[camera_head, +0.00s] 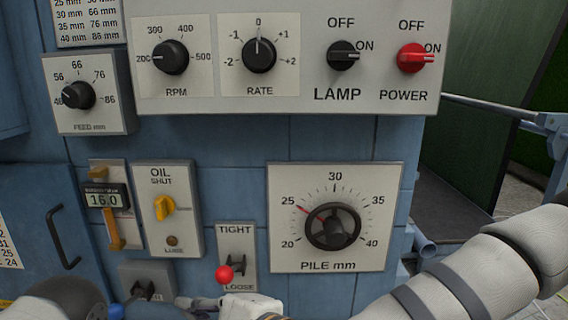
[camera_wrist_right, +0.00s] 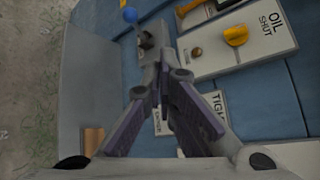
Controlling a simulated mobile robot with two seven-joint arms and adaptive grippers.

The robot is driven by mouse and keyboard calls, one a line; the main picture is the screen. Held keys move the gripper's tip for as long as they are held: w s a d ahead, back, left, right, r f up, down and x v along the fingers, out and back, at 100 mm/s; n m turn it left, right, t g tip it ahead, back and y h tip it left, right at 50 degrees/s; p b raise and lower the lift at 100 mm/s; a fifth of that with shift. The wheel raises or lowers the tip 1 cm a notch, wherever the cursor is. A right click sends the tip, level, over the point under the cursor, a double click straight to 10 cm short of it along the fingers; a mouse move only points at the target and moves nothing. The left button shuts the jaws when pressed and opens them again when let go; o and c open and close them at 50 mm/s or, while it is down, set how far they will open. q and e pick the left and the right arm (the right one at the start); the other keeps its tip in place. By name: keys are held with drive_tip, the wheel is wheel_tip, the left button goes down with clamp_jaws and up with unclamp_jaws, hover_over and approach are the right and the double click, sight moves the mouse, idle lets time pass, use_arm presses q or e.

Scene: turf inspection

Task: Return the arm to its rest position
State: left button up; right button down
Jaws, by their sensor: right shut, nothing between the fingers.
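My right arm (camera_head: 470,275) comes in from the right along the bottom of the head view. My right gripper (camera_head: 190,302) is low in front of the panel, left of the red-knobbed TIGHT/LOOSE lever (camera_head: 225,273). In the right wrist view the right gripper (camera_wrist_right: 158,78) has its fingers drawn together, with nothing between them. Its tips point toward a small plate with a blue-knobbed lever (camera_wrist_right: 130,15); I cannot tell whether they touch. A dark rounded part of my left arm (camera_head: 68,293) shows at the bottom left; the left gripper is not in view.
The blue machine carries the FEED dial (camera_head: 78,95), the upper RPM/RATE panel (camera_head: 215,92), the OIL valve plate (camera_head: 165,222) and the PILE mm handwheel (camera_head: 333,227). A door handle (camera_head: 62,237) protrudes at left. A rail (camera_head: 490,105) and dark green panel stand at right.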

drive_tip(key=s+d+f+n+g+h, duration=0.2)
drive_tip(key=s+d+f+n, duration=0.1)
drive_tip(key=s+d+f, duration=0.4)
drive_tip(key=s+d+f+n+g+h+p, duration=0.1)
drive_tip(key=s+d+f+n+g+h, duration=0.15)
drive_tip(key=s+f, duration=0.5)
drive_tip(key=s+d+f+n+g+h, duration=0.1)
drive_tip(key=s+d+f+n+g, duration=0.3)
drive_tip(key=f, duration=0.6)
use_arm(q)
drive_tip(key=shift+w+r+t+p, duration=0.4)
drive_tip(key=shift+w+r+t, duration=0.1)
drive_tip(key=shift+w+r, duration=0.75)
use_arm(e)
drive_tip(key=s+d+f+n+g+h, duration=0.1)
drive_tip(key=s+d+n+h, duration=0.1)
drive_tip(key=s+d, duration=0.5)
drive_tip(key=s+d+f+n+g+h, duration=0.1)
drive_tip(key=s+d+f+n+h, duration=0.1)
drive_tip(key=s+d, duration=0.6)
drive_tip(key=d+h, duration=0.1)
drive_tip(key=d, duration=0.4)
drive_tip(key=shift+s+d+f, duration=0.2)
drive_tip(key=shift+d+f, duration=0.05)
drive_tip(key=shift+d, duration=0.15)
drive_tip(key=shift+n+g+h, duration=0.25)
